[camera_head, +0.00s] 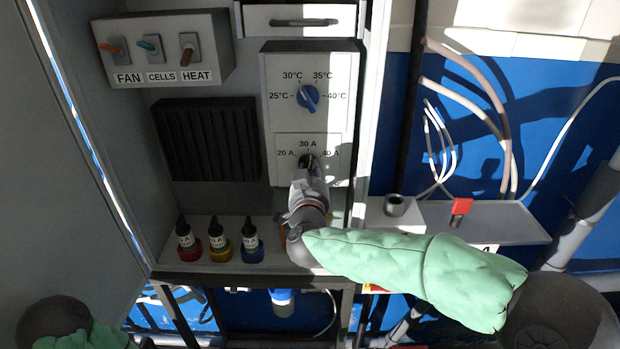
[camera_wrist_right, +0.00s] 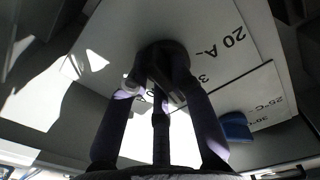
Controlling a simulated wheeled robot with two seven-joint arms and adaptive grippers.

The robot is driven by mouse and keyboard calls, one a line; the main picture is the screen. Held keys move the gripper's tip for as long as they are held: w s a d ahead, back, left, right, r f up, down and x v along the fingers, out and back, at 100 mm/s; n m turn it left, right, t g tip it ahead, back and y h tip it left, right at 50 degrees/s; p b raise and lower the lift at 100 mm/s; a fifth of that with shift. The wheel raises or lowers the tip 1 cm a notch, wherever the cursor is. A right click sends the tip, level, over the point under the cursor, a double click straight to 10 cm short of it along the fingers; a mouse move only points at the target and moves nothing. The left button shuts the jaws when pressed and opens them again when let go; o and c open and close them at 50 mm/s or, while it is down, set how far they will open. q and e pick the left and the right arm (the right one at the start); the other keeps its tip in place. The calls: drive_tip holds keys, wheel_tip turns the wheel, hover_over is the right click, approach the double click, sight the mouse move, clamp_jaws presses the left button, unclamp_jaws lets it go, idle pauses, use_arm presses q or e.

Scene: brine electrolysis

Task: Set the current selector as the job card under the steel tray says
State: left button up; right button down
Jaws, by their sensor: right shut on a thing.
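The current selector is a dark knob (camera_head: 307,159) on the lower white plate of the panel (camera_head: 342,172), marked 20 A, 30 A and 40 A. My right gripper (camera_head: 308,168) is shut on this knob from the front. In the right wrist view the fingers of the gripper (camera_wrist_right: 161,88) close around the dark knob (camera_wrist_right: 163,52). The gripper hides most of the knob, so I cannot tell where it points. The steel tray (camera_head: 515,225) is at the right; a white card (camera_head: 486,248) below it shows a figure like 4, mostly hidden by my green sleeve. My left gripper is not in view.
Above the selector is a blue temperature knob (camera_head: 307,97). A switch box (camera_head: 165,72) labelled FAN, CELLS and HEAT is at upper left. Three dark-capped bottles (camera_head: 220,246) stand on the cabinet floor. A red-topped item (camera_head: 461,208) stands on the tray.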

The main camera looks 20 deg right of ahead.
drive_tip(key=m+b, duration=0.1)
drive_tip(key=m, duration=0.1)
drive_tip(key=m+b, duration=0.2)
drive_tip(key=m, duration=0.1)
drive_tip(key=shift+a+f+m+b, duration=0.15)
drive_tip(key=shift+f+m+b, duration=0.15)
drive_tip(key=shift+b, duration=0.1)
drive_tip(key=shift+a+r+m+b, duration=0.1)
drive_tip(key=shift+m+b, duration=1.2)
drive_tip(key=shift+m, duration=0.6)
drive_tip(key=c, duration=1.1)
unclamp_jaws()
drive_tip(key=shift+w, duration=0.1)
drive_tip(key=shift+r, duration=0.15)
drive_tip(key=v, duration=1.2)
